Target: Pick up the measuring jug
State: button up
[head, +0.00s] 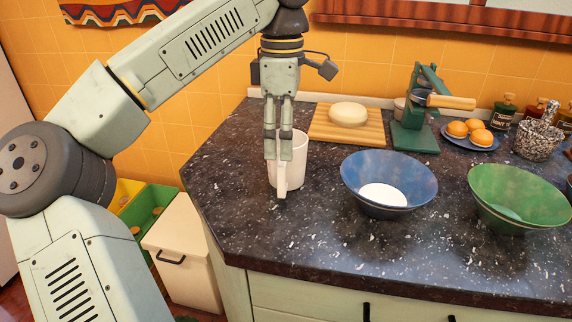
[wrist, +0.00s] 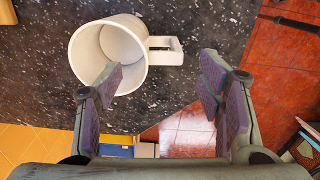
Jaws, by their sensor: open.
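The measuring jug (head: 298,160) is white and stands upright on the dark speckled counter near its left end. In the wrist view I look into its open mouth, and the jug (wrist: 136,38) has a squared handle (wrist: 172,57) pointing right. My gripper (head: 277,155) points down at the jug and hides part of it in the head view. In the wrist view my gripper (wrist: 160,80) is open. Its left finger overlaps the jug's mouth and its right finger is beyond the handle. The handle lies across the gap between them. I cannot tell whether a finger touches the jug.
A blue bowl (head: 412,168) stands right of the jug, with a green bowl (head: 520,190) farther right. Behind are a wooden board (head: 320,130) with a pale round item and a green press (head: 412,138). The counter's front left edge is close.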

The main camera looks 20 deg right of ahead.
aim_at(285, 180)
notch_tip(285, 180, down, 4)
jog(key=shift+s+d+f+p, duration=0.15)
jog(key=shift+f+p, duration=0.2)
jog(key=shift+f, duration=1.1)
jog(key=shift+s+a+f+p, duration=0.1)
jog(key=shift+f+p, duration=0.25)
jog(key=shift+f, duration=1.05)
jog(key=shift+c, duration=0.5)
jog(key=shift+d, duration=0.1)
jog(key=c, duration=1.2)
